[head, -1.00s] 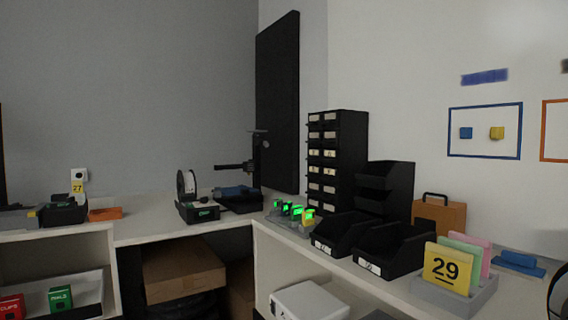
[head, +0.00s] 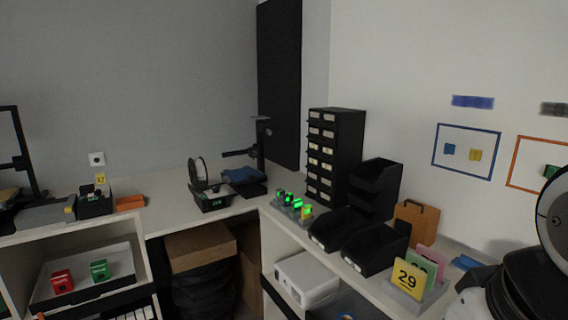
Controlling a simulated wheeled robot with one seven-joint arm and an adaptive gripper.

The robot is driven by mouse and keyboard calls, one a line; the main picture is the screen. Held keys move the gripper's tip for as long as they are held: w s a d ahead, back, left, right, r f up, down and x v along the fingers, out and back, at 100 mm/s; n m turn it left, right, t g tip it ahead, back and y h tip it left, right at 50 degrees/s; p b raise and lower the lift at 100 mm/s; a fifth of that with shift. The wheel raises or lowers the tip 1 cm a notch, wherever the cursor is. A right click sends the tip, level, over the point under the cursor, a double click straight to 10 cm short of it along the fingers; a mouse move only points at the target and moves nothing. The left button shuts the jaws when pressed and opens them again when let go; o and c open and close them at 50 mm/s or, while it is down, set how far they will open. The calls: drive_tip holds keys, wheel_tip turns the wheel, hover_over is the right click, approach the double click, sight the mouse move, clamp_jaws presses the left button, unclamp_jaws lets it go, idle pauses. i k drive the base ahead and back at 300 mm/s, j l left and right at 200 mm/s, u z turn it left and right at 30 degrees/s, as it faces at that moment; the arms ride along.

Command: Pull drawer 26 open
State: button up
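A tall black cabinet of small drawers (head: 348,150) stands on the counter against the right wall, near the room corner. Its drawers sit in two columns with pale label strips (head: 328,149) on their fronts. The labels are too small to read, so I cannot tell which drawer is 26. No drawer clearly stands out from the cabinet. Part of my arm (head: 520,285) shows at the lower right edge, well apart from the cabinet. My gripper is not in view.
Black open bins (head: 374,255) stand in front of the cabinet. A row of green-lit devices (head: 296,206) lies to its left. A dark printer-like machine (head: 243,175) stands left of the cabinet.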

sight(314, 163)
drive_tip(key=i+j, duration=2.05)
drive_tip(key=i+l, duration=0.05)
